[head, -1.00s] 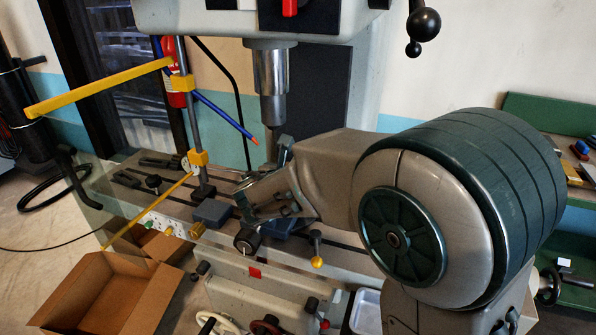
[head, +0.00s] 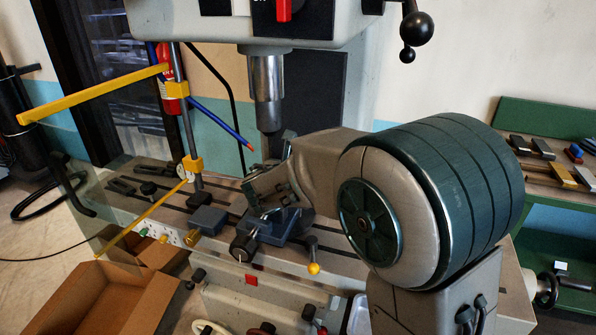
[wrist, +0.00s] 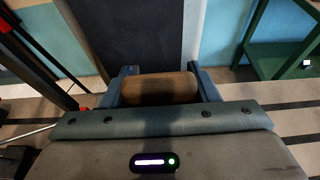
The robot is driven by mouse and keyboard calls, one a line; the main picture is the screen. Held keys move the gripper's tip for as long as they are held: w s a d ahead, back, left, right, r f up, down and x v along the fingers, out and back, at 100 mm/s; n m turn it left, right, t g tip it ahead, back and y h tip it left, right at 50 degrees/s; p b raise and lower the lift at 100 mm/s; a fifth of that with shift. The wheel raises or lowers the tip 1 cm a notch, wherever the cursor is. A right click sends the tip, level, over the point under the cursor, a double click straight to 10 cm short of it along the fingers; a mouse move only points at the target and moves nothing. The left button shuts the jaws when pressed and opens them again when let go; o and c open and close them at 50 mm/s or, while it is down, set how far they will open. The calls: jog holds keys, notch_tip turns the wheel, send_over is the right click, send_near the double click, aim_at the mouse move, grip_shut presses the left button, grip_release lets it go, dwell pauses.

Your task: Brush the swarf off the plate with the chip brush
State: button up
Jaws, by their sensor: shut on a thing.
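My gripper (wrist: 160,85) is shut on a brown, rounded wooden piece (wrist: 160,88), which looks like the handle of the chip brush. The brush's bristles are hidden in the wrist view. In the head view my gripper (head: 268,187) is above the machine table, over or just behind the blue vise (head: 280,228), below the drill spindle. My own arm covers much of this spot. I cannot make out the plate or the swarf clearly.
The drill spindle (head: 268,90) hangs close above my gripper. A post with yellow arms (head: 95,92) and a blue hose (head: 222,122) stand to the left. A cardboard box (head: 95,300) is at the lower left. A green shelf (head: 560,205) is at the right.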

dwell(0.3)
jog(key=shift+s+a, duration=0.25)
jog(key=shift+s, duration=0.45)
jog(key=shift+s+a, duration=0.3)
jog(key=shift+s, duration=0.4)
jog(key=shift+s+a, duration=0.25)
jog(key=shift+s, duration=0.45)
jog(key=shift+w, duration=0.1)
jog(key=shift+w+d+b, duration=0.1)
jog(key=shift+w+d, duration=0.15)
jog(key=shift+w, duration=0.4)
jog(key=shift+w+d+b, duration=0.15)
jog(key=shift+w+d, duration=0.15)
jog(key=shift+w, duration=0.4)
jog(key=shift+w+d+b, duration=0.1)
jog(key=shift+w+d, duration=0.15)
jog(key=shift+w, duration=0.4)
jog(key=shift+s, duration=0.1)
jog(key=shift+s+a, duration=0.25)
jog(key=shift+s, duration=0.4)
jog(key=shift+s+a, duration=0.3)
jog(key=shift+s, duration=0.4)
jog(key=shift+s+a, duration=0.25)
jog(key=shift+s, duration=0.4)
